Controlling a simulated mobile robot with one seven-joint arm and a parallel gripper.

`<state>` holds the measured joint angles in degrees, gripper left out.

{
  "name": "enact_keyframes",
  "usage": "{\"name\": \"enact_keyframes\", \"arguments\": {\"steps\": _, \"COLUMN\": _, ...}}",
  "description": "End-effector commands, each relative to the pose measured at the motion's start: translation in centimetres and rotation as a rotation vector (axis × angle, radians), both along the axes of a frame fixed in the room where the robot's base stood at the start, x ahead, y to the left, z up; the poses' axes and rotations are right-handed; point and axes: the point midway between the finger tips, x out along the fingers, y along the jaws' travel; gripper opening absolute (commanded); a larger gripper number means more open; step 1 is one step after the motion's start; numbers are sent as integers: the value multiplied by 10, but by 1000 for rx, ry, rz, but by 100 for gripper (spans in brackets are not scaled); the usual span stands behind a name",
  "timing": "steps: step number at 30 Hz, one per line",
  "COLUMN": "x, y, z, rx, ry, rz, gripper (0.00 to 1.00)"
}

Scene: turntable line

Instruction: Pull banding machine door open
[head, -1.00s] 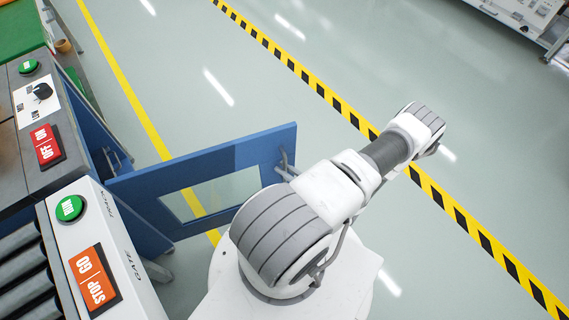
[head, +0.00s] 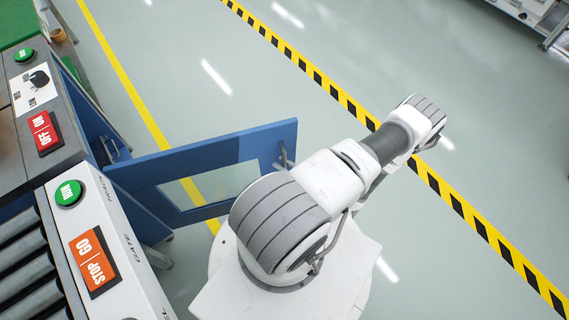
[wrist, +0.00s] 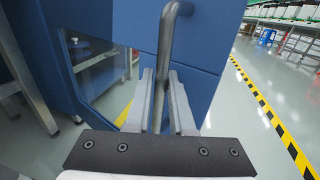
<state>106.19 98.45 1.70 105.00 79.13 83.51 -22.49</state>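The blue banding machine door (head: 135,176) stands swung wide open from the machine, with a clear window in its panel. Its grey bar handle (head: 284,157) shows near the door's free end in the head view. In the wrist view the same handle (wrist: 167,40) rises in front of the blue door (wrist: 135,25). My gripper (wrist: 165,85) has its two fingers on either side of the bar, close against it, and looks shut on it.
Rollers (head: 22,262) lie at lower left. Open floor with a yellow-black stripe (head: 330,85) spreads beyond the door.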

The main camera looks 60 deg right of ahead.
Motion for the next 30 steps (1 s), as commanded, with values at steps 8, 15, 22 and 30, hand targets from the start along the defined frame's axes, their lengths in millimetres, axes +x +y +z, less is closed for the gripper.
{"name": "enact_keyframes", "arguments": {"steps": 8, "x": 0, "y": -1, "z": 0, "rx": 0, "ry": -1, "rz": -2, "gripper": 47}}
{"name": "enact_keyframes", "arguments": {"steps": 15, "x": -5, "y": -1, "z": 0, "rx": -2, "ry": 1, "rz": -4, "gripper": 47}}
{"name": "enact_keyframes", "arguments": {"steps": 22, "x": -44, "y": 1, "z": 1, "rx": -2, "ry": 2, "rz": -5, "gripper": 47}}
{"name": "enact_keyframes", "arguments": {"steps": 30, "x": -111, "y": 6, "z": 0, "rx": -1, "ry": 2, "rz": -5, "gripper": 47}}
